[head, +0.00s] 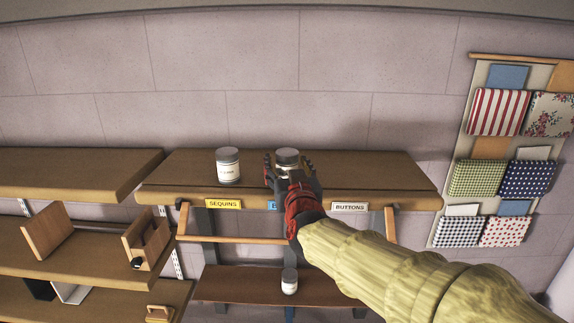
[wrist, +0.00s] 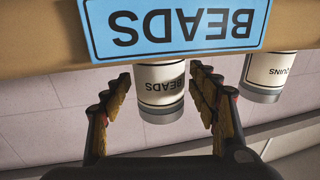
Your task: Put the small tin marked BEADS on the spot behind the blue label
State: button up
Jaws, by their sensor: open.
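The small white tin marked BEADS (wrist: 160,85) shows upside down in the wrist view, between the two fingers of my gripper (wrist: 160,73). Gaps show on both sides of it, so the gripper is open around it. In the head view the tin's grey lid (head: 287,154) shows at the upper shelf, behind the blue label. My gripper (head: 288,172) hides its lower part there, so its contact with the shelf is hidden. The blue label (wrist: 175,28) reads BEADS in the wrist view; in the head view it (head: 273,206) is mostly covered by my gripper.
A SEQUINS tin (head: 228,168) stands left on the same shelf (head: 400,182), behind the yellow SEQUINS label (head: 223,204). The space behind the white BUTTONS label (head: 350,206) is bare. Another white tin (head: 290,281) stands on the lower shelf. Fabric pockets (head: 500,110) hang at right.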

jog(key=s+d+b, duration=0.1)
jog(key=s+d, duration=0.1)
jog(key=s, duration=1)
jog(key=s+d+f+m+g+h, duration=0.1)
jog(key=s+d+f+g, duration=0.5)
jog(key=s, duration=0.7)
jog(key=s+d+f+g+h, duration=0.1)
jog(key=s+d+f+g, duration=0.5)
jog(key=s+d+f, duration=0.5)
notch_tip(320, 180, down, 4)
jog(key=shift+s+d+f+m+h, duration=0.3)
jog(key=shift+s+m+h, duration=0.1)
jog(key=shift+s, duration=0.7)
notch_tip(320, 180, down, 23)
jog(key=b, duration=2.3)
